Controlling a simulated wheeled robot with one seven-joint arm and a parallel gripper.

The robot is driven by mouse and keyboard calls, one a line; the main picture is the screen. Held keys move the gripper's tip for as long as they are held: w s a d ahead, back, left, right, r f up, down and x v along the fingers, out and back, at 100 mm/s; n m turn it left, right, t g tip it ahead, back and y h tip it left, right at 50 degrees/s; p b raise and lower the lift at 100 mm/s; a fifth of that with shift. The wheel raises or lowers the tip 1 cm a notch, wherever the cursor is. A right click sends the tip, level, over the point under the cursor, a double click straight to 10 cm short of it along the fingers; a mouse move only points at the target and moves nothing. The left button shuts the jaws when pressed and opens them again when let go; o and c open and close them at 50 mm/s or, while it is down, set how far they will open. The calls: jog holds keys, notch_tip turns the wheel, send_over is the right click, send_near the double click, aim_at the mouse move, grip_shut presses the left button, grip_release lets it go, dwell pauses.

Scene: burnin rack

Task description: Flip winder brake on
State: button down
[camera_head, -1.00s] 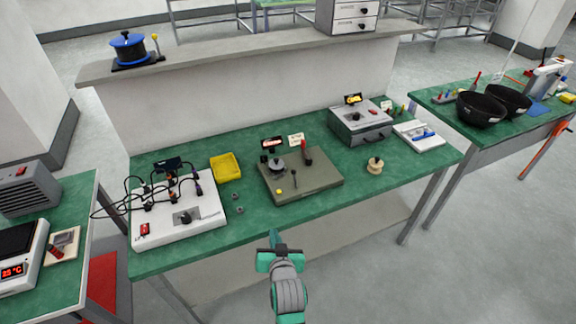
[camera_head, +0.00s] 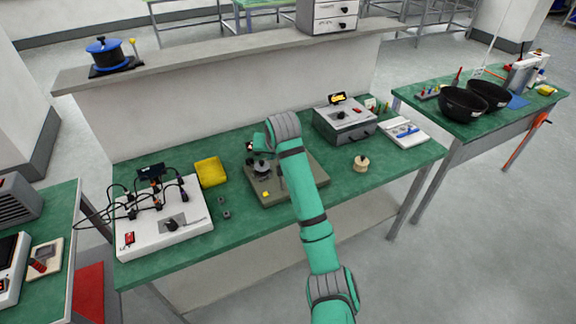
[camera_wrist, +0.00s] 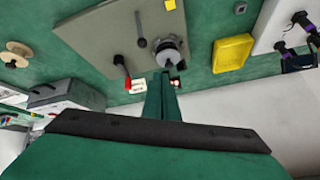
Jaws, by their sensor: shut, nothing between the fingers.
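A grey-green plate with a metal chuck, which looks like the winder (camera_head: 318,174), lies on the middle bench; its bare top shows in the wrist view (camera_wrist: 95,35). It carries the round metal chuck (camera_head: 262,168), a slim black lever (camera_wrist: 141,30) and a red-handled lever (camera_wrist: 121,66). My arm hides the red lever in the head view. No readable label says which lever is the brake. My gripper (camera_wrist: 162,76) is shut and empty, over the plate's far edge by the chuck and display. I cannot tell whether it touches anything.
A white box with cables (camera_head: 190,228) and a yellow tray (camera_head: 211,172) stand left of the plate. A grey box (camera_head: 340,122) and a wooden spool (camera_head: 361,163) are to the right. A low wall (camera_head: 220,75) rises behind the bench.

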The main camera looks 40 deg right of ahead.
jog(key=shift+g, duration=0.5)
jog(key=d+r, duration=0.1)
jog(key=s+d, duration=0.1)
jog(key=d+r, duration=0.1)
jog(key=shift+s+d+r, duration=0.15)
jog(key=shift+s+r, duration=0.2)
jog(key=shift+f, duration=0.1)
jog(key=x, duration=1)
jog(key=shift+s, duration=0.25)
jog(key=shift+s+a+f, duration=0.15)
jog(key=shift+s+a, duration=0.45)
jog(key=shift+s, duration=0.05)
jog(key=shift+s+a+f, duration=0.15)
jog(key=shift+s+a, duration=0.4)
jog(key=shift+s, duration=0.1)
jog(key=shift+a, duration=0.15)
jog(key=shift+s+h, duration=0.1)
jog(key=shift+h, duration=0.2)
